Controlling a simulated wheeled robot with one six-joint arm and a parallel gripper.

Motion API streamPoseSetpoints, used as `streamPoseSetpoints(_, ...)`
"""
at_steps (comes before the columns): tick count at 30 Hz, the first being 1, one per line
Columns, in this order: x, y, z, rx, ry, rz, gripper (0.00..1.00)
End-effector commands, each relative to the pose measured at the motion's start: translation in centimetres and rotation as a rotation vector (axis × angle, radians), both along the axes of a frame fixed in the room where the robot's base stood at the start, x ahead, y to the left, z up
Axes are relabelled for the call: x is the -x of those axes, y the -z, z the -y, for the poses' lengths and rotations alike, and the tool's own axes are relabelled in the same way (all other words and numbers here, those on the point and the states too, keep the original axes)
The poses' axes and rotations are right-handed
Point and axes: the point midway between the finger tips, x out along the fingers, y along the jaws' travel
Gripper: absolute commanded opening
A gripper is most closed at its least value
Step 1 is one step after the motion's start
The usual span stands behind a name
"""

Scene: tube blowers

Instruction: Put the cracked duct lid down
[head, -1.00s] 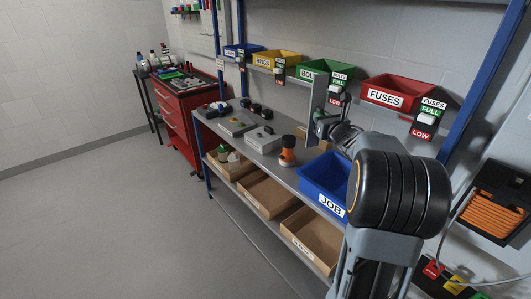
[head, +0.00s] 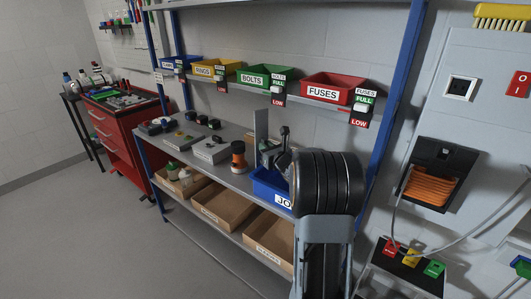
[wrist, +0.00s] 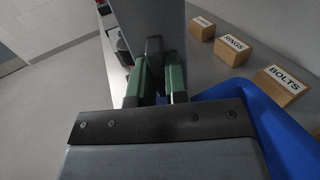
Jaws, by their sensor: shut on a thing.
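The duct lid is a flat grey plate (head: 261,126), held upright above the bench at the blue JOB bin (head: 264,186). Any crack in it cannot be made out. In the wrist view the lid (wrist: 146,18) rises from between the green-sided fingers of my gripper (wrist: 155,84). My gripper is shut on its lower edge. In the head view my gripper (head: 272,153) is small and partly hidden behind my arm. The blue bin's wall (wrist: 262,120) lies just right of and below my gripper in the wrist view. My arm covers the bin's right part in the head view.
An orange-and-black cylinder (head: 238,157) stands left of the bin. Grey boxes (head: 211,150) and small dark parts sit farther left on the bench. Labelled coloured bins (head: 333,90) line the shelf above. Blue posts (head: 396,90) flank the bench. Some grey benchtop (head: 210,171) is bare.

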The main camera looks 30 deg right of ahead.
Motion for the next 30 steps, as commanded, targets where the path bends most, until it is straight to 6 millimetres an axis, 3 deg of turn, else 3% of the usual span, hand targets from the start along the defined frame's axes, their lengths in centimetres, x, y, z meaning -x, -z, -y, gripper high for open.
streamPoseSetpoints(3,0.0,1.5,0.0,-0.001,0.0,-0.002,0.0)
streamPoseSetpoints(18,0.0,2.0,0.0,0.001,0.001,0.0,0.0)
streamPoseSetpoints(19,0.0,1.9,0.0,0.0,0.001,0.0,0.17)
streamPoseSetpoints(21,0.0,1.9,0.0,0.0,0.001,0.0,0.24)
streamPoseSetpoints(26,0.0,1.9,0.0,0.0,0.001,-0.001,0.39)
streamPoseSetpoints(30,0.0,1.9,0.0,0.0,0.001,0.0,0.4)
